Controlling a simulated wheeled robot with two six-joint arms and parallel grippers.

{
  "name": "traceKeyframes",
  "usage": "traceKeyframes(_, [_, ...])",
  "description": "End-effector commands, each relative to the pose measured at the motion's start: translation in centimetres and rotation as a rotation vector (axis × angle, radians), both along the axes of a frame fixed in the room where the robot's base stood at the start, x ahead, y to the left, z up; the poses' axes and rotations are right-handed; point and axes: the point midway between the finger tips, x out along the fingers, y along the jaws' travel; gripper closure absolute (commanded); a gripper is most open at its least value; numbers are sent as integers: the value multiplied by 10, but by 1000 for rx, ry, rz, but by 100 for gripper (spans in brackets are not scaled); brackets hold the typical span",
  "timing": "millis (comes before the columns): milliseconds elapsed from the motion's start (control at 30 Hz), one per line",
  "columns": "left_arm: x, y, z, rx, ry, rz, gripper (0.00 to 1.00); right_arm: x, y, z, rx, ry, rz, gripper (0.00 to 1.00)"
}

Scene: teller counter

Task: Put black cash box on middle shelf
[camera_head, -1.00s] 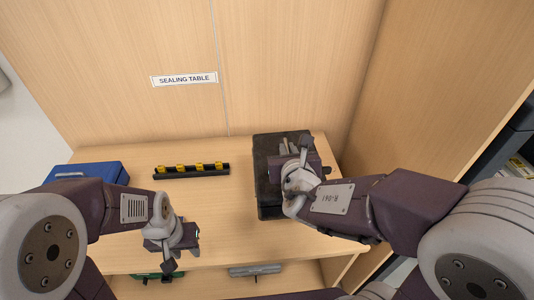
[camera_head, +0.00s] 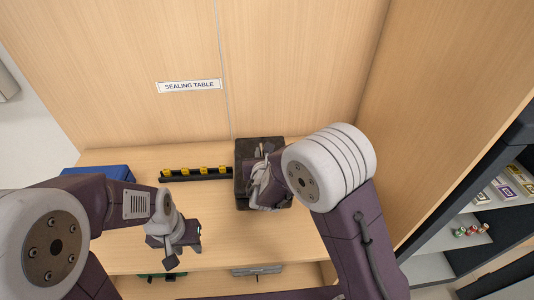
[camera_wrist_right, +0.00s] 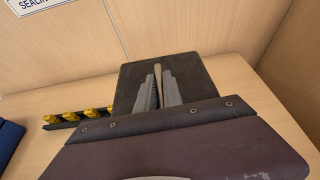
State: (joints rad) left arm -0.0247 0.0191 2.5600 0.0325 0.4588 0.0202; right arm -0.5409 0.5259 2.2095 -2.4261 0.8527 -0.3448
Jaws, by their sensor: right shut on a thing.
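The black cash box (camera_head: 258,146) is at the back of the wooden table, close to the right end of the yellow-topped rack. My right gripper (camera_head: 262,178) is over it and shut on it. The right wrist view shows the dark lid (camera_wrist_right: 205,75) with the gripper fingers (camera_wrist_right: 160,90) against it. I cannot tell whether the box touches the table. A dark shelf unit (camera_head: 520,135) stands at the far right, with shelf levels partly visible. My left gripper (camera_head: 188,240) hangs over the table's front left, away from the box; its jaws are unclear.
The rack with yellow pieces (camera_head: 196,174) lies left of the box. A blue case (camera_head: 100,170) is at the table's left. A tall wooden panel (camera_head: 450,90) separates table and shelf unit. Several small coloured items (camera_head: 471,231) sit on one shelf. The table's middle is clear.

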Motion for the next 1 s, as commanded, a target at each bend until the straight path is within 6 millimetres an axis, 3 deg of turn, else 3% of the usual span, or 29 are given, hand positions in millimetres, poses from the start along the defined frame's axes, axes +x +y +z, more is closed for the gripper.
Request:
traceKeyframes(67, [0, 0, 0, 0, 0, 0, 64, 2, 0, 1, 1, -10, -1, 100])
traceKeyframes(300, [0, 0, -3, 0, 0, 0, 64, 1, 0, -32, 0, -8, 0, 100])
traceKeyframes(567, [0, 0, -3, 0, 0, 0, 64, 1, 0, -36, 2, -9, -2, 100])
traceKeyframes(600, [0, 0, -4, 0, 0, 0, 64, -1, -1, -41, 0, 3, -1, 84])
traceKeyframes(667, [0, 0, -4, 0, 0, 0, 64, -1, -1, -41, 0, 3, -1, 67])
traceKeyframes(1000, [0, 0, -4, 0, 0, 0, 64, -2, 0, -39, 0, 1, 0, 67])
